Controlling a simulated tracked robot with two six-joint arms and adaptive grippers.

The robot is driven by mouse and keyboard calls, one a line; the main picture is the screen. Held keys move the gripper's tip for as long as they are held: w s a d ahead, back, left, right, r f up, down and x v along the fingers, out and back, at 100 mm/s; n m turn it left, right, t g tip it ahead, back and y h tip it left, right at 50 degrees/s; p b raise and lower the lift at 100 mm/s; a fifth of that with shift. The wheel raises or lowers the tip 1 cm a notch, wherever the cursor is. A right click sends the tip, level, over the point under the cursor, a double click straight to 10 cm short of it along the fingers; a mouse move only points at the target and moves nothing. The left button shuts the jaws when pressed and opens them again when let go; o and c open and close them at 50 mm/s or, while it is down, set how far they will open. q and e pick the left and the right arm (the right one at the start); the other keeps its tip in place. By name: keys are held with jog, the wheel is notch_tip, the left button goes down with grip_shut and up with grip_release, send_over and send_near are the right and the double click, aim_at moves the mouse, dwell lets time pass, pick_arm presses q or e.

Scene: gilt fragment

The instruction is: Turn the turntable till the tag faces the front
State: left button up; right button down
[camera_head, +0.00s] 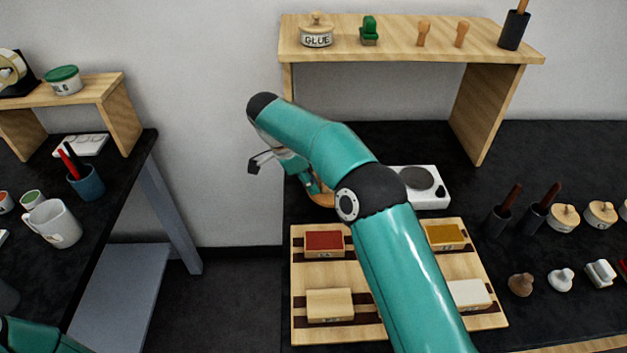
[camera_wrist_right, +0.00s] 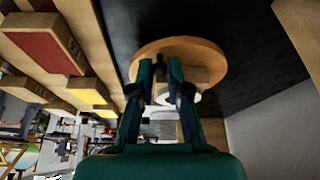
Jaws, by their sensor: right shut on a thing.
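The turntable (camera_head: 322,199) is a round wooden disc, mostly hidden behind my right arm in the head view. It shows more fully in the right wrist view (camera_wrist_right: 212,58), beyond my fingers. My right gripper (camera_wrist_right: 160,68) reaches the disc's edge, its fingers shut around a small dark piece there that looks like a peg of the turntable. A pale round object (camera_wrist_right: 182,97) shows partly behind the fingers; I cannot tell what it is. I cannot make out the tag in either view. My left gripper is out of view.
A wooden board with a red block (camera_head: 324,241), a yellow block (camera_head: 444,235) and pale blocks lies in front of the turntable. A white device with a grey disc (camera_head: 421,180) stands close on the right. A wooden shelf (camera_head: 400,45) spans the back. Tools and stoppers stand at right.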

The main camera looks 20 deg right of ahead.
jog(key=shift+d, duration=0.15)
jog(key=c, duration=1.1)
grip_release()
jog(key=shift+c, duration=0.2)
jog(key=shift+r, duration=0.1)
jog(key=shift+a+r, duration=0.25)
jog(key=shift+r, duration=0.05)
jog(key=v, duration=0.6)
jog(key=shift+r, duration=0.2)
jog(key=shift+a, duration=0.1)
